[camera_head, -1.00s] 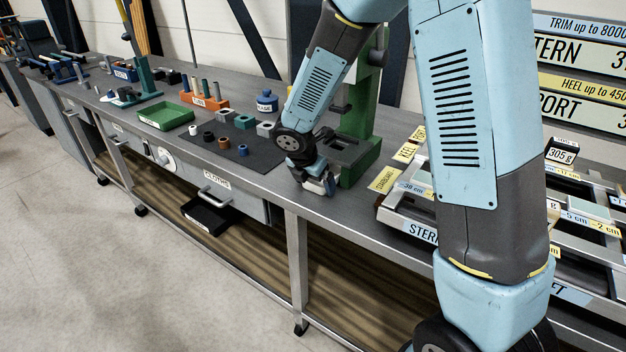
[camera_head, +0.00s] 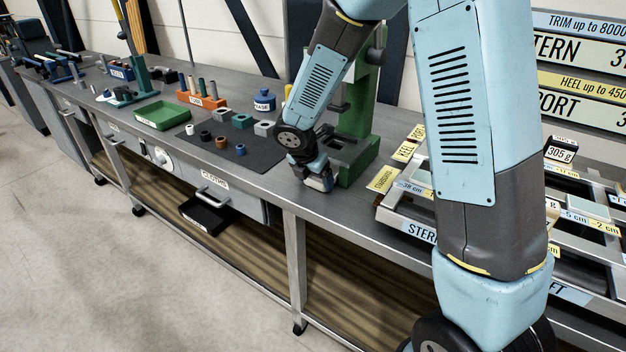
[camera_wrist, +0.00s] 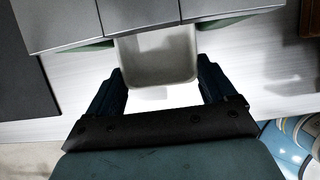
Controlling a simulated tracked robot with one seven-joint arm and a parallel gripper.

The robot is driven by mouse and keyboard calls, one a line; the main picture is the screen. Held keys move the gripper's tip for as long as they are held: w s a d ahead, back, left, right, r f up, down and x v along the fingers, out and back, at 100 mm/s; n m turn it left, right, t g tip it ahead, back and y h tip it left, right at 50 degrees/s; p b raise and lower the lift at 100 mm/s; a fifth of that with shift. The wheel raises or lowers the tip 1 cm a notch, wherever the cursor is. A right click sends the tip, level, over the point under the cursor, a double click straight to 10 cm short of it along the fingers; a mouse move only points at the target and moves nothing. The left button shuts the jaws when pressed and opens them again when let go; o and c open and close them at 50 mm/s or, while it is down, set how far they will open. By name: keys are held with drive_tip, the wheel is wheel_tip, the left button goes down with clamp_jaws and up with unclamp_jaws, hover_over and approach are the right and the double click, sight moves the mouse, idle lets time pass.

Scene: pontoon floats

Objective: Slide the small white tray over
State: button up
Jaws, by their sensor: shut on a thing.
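The small white tray (camera_wrist: 157,62) shows in the wrist view as a pale, round-cornered piece between my two dark fingers. My gripper (camera_wrist: 160,82) is shut on it, with one finger at each side. The tray's far part is hidden under a grey panelled block with green edges. In the head view my gripper (camera_head: 318,182) is low at the bench top, just left of the green press stand. The tray cannot be made out clearly there, as my own wrist covers most of it.
The green press stand (camera_head: 357,125) rises close to the right of my gripper. A dark mat (camera_head: 225,152) with small parts lies to the left, with a green tray (camera_head: 163,115) beyond it. A balance frame (camera_head: 410,228) stands to the right. The bench's front edge is near.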

drive_tip(key=shift+w+d, duration=0.4)
drive_tip(key=shift+w, duration=0.05)
drive_tip(key=o, duration=0.9)
drive_tip(key=shift+r, duration=0.1)
drive_tip(key=v, duration=1.3)
drive_tip(key=shift+s+r, duration=0.15)
drive_tip(key=shift+r, duration=0.05)
